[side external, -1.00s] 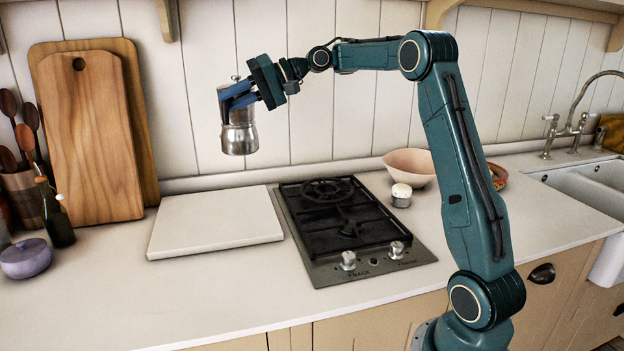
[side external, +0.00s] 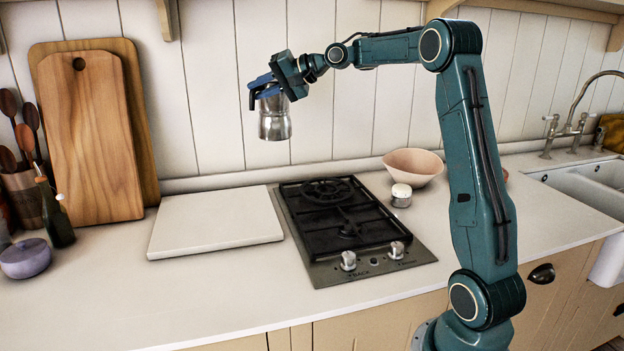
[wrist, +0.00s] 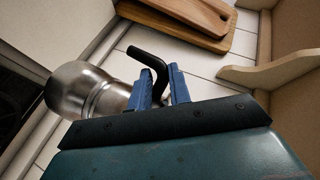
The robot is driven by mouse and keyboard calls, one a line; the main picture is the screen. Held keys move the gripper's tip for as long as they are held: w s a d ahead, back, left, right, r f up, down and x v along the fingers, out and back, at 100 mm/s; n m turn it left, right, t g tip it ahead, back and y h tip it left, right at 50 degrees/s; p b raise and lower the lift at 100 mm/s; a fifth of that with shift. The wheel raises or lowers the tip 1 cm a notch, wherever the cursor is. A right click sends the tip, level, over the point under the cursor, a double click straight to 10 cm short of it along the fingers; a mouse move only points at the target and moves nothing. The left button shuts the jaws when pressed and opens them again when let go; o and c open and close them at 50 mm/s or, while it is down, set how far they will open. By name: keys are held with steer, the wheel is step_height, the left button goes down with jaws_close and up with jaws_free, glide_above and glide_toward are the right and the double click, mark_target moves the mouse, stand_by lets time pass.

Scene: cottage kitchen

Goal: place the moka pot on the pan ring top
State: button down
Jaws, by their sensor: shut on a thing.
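The moka pot (side external: 274,122) is a silver metal pot held in the air, roughly upright, above the back of the counter near the left edge of the hob. My gripper (side external: 262,86) is shut on it near its top. In the wrist view the pot (wrist: 82,90) lies to the left of the blue fingers (wrist: 160,88), with its black handle (wrist: 150,60) at them. The pan ring top (side external: 330,215) is a black two-burner hob with a back ring and a front ring. Nothing stands on it, and two knobs sit at its front.
A pale flat board (side external: 215,222) lies left of the hob. A pinkish bowl (side external: 413,166) and a small white-lidded jar (side external: 401,195) stand to its right. Wooden cutting boards (side external: 95,135) lean on the wall at left. The front counter is clear.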

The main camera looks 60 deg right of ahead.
steer(key=s+d+m+h, duration=0.3)
steer(key=d+h, duration=0.1)
steer(key=d, duration=0.3)
steer(key=s+d+m+h, duration=0.3)
steer(key=d+h, duration=0.1)
steer(key=d, duration=0.3)
step_height(320, 180, down, 15)
steer(key=shift+w, duration=0.1)
steer(key=shift+f, duration=2.2)
steer(key=c, duration=1.3)
jaws_free()
steer(key=shift+f, duration=0.1)
